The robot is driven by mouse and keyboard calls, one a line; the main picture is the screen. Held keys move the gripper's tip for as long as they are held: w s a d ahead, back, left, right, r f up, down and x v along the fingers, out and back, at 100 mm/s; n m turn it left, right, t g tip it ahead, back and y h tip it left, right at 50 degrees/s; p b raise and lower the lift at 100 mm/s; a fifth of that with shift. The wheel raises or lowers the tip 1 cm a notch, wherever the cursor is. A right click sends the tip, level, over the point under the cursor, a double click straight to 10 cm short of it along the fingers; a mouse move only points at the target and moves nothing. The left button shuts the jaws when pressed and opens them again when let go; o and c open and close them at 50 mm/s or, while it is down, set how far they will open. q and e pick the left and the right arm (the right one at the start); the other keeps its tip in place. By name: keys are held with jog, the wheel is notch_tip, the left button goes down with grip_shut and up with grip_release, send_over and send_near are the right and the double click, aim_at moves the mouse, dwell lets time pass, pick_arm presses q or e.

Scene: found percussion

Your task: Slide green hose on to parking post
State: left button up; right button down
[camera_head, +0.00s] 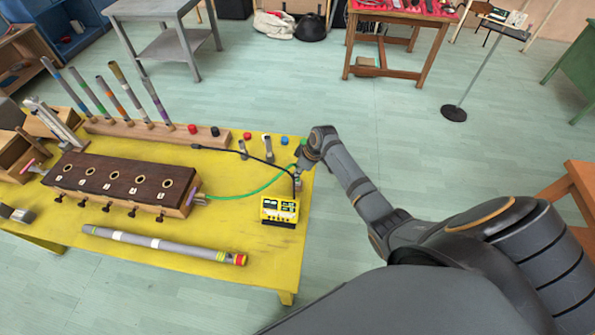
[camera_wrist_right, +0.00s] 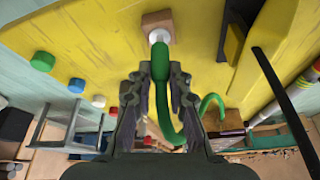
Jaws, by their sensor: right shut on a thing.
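The green hose (camera_head: 245,191) runs in a curve from the right end of the dark-topped wooden box (camera_head: 125,180) to my right gripper (camera_head: 302,165). In the right wrist view, my right gripper (camera_wrist_right: 158,78) is shut on the hose near its free end (camera_wrist_right: 160,58). The parking post (camera_wrist_right: 159,34) is a short white peg on a small wooden block (camera_wrist_right: 157,18). The hose end is in line with the peg and overlaps its tip in the picture; I cannot tell whether it is around the peg or just above it. My left gripper is out of view.
A yellow meter (camera_head: 279,209) with a black cable stands close by the gripper. Several coloured caps lie along the yellow table's (camera_head: 255,255) back edge. A long grey tube (camera_head: 165,244) lies in front of the box. Coloured tubes stand in a rack (camera_head: 150,132) at the back.

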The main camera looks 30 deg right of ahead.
jog(key=shift+f+b, duration=0.5)
jog(key=shift+f, duration=0.4)
jog(key=c, duration=1.2)
grip_release()
jog(key=v, duration=1.2)
